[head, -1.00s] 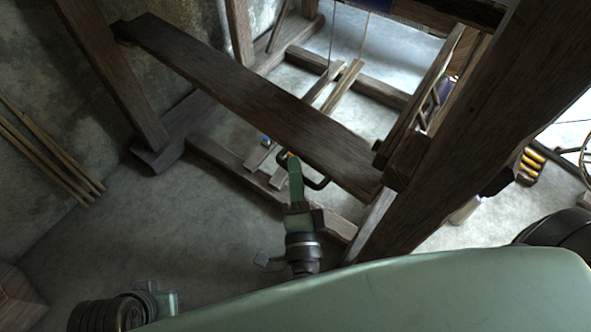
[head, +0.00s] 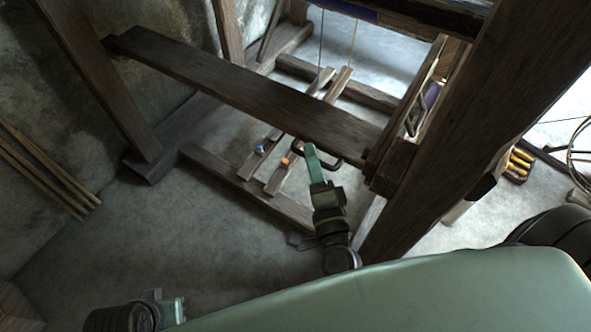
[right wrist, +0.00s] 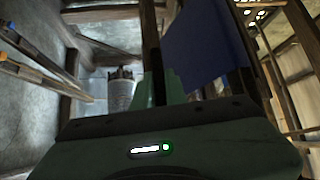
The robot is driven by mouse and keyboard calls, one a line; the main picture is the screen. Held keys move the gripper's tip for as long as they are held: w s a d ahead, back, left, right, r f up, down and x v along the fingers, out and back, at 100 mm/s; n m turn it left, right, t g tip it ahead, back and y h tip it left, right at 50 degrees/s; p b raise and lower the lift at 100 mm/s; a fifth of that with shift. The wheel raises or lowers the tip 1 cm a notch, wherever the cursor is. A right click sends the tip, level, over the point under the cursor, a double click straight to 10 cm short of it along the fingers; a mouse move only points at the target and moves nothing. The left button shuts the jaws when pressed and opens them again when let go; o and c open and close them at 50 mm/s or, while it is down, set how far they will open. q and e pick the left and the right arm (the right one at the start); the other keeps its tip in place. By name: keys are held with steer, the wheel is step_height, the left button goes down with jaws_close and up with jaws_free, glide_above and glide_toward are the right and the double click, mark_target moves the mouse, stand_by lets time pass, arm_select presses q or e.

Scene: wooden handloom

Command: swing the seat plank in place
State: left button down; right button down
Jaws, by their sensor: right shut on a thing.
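The seat plank (head: 235,84) is a long dark board spanning the loom's front in the head view. Its left end is by the left post (head: 105,85); its right end meets the wooden block beside the thick right post (head: 450,130). A dark bar handle (head: 331,159) is on its near edge, toward the right end. My right gripper (head: 311,148) reaches up from below and is shut on this handle; its fingers partly hide it.
Two treadles with a blue (head: 260,149) and an orange (head: 285,162) mark lie below the plank. Long sticks (head: 45,172) lean on the left wall. A blue cloth (right wrist: 207,45) hangs in the right wrist view. The floor (head: 190,225) before the loom is clear.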

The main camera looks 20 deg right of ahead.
arm_select(q)
steer(key=shift+a+f, duration=0.15)
steer(key=shift+f, duration=0.2)
arm_select(e)
steer(key=shift+w+d, duration=0.45)
steer(key=shift+d, duration=0.25)
steer(key=c, duration=1.5)
jaws_free()
steer(key=shift+d, duration=0.1)
steer(key=shift+o, duration=0.2)
arm_select(q)
steer(key=shift+r, duration=0.55)
arm_select(e)
steer(key=s+a, duration=0.1)
steer(key=s, duration=0.7)
steer(key=shift+a+f+y, duration=0.2)
steer(key=shift+f+y, duration=0.1)
steer(key=shift+f, duration=0.1)
